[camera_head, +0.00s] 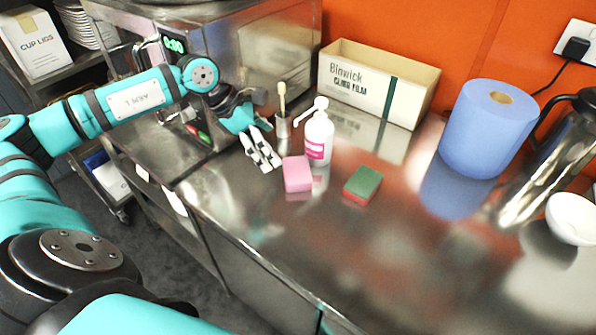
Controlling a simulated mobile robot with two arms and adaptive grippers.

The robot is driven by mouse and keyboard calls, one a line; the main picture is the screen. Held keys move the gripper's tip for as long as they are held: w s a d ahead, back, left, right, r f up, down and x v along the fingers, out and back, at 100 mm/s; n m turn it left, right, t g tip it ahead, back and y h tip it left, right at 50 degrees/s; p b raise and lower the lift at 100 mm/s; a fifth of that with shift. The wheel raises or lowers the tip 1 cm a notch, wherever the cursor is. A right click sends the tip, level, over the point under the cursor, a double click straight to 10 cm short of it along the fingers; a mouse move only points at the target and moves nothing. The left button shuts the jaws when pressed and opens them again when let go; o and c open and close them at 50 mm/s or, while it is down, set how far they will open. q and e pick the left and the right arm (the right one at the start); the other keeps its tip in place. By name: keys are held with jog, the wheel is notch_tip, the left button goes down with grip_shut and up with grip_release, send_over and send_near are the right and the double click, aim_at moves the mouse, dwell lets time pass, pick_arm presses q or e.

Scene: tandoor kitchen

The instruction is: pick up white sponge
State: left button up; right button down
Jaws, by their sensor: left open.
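No plainly white sponge shows in the head view. A pink block-shaped sponge (298,174) lies on the steel counter in front of the pump bottle. A green-topped sponge with a red underside (362,185) lies apart to its right. My left gripper (263,150) reaches in from the left over the counter. Its pale metal fingers are open and empty, just left of and behind the pink sponge, apart from it. My right gripper is not in view.
A white pump bottle with a pink label (318,138) and a metal cup with a brush (283,130) stand close to the gripper. A film box (372,88), blue paper roll (487,130), steel jug (545,150) and white bowl (574,218) stand farther right. The front counter is clear.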

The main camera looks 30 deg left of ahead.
aim_at(297, 169)
pick_arm(q)
jog(key=p+x, duration=0.1)
jog(key=x, duration=0.4)
jog(key=shift+w+d, duration=0.15)
jog(key=shift+w+d+f, duration=0.15)
jog(key=shift+d+f, duration=0.05)
jog(key=shift+f, duration=0.3)
jog(key=shift+w+d+f+p, duration=0.1)
jog(key=shift+d+f+p, duration=0.05)
jog(key=shift+f+p, duration=0.15)
jog(key=p+x, duration=0.1)
jog(key=x, duration=0.2)
jog(key=shift+w+d+f, duration=0.15)
jog(key=shift+d+f, duration=0.05)
jog(key=shift+d, duration=0.05)
jog(key=shift+w+d+f+p, duration=0.2)
jog(key=shift+f+p, duration=0.1)
jog(key=shift+f, duration=0.15)
jog(key=c, duration=0.4)
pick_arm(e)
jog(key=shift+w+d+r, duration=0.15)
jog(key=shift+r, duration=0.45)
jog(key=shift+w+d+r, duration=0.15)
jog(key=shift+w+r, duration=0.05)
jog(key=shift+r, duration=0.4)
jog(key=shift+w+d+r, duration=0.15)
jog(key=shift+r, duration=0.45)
pick_arm(q)
jog(key=shift+c, duration=0.3)
